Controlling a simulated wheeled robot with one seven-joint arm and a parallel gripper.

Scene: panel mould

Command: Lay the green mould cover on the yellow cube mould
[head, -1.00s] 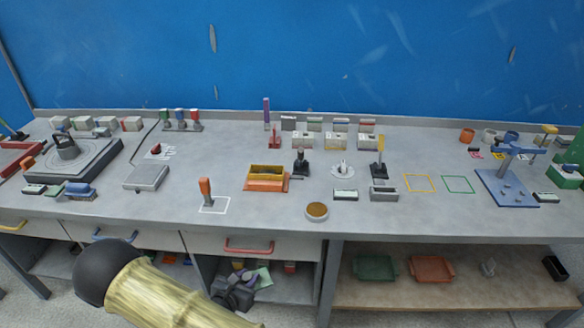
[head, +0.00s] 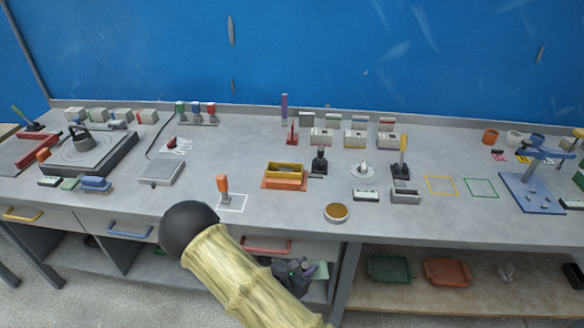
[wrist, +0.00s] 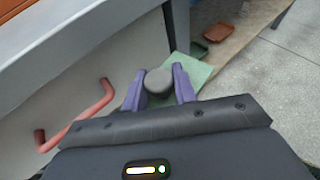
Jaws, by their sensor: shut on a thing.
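The green mould cover (wrist: 187,77) is a flat pale green plate with a dark grey round knob (wrist: 158,82). My gripper (wrist: 159,88) has its purple fingers shut on the knob in the wrist view. In the head view my gripper (head: 295,272) is low in front of the bench, below the worktop edge, with part of the cover (head: 319,270) showing beside it. An open yellow-orange box (head: 285,170), apparently the yellow cube mould, sits on an orange base on the worktop, beyond and above my gripper. My fingers and wrist hide part of the cover.
A red drawer handle (wrist: 82,118) is close to my gripper's left. A lower shelf with green (head: 389,268) and orange trays (head: 446,272) lies right. An orange-handled tool (head: 223,188) and a round brown-filled dish (head: 337,212) stand near the worktop's front edge.

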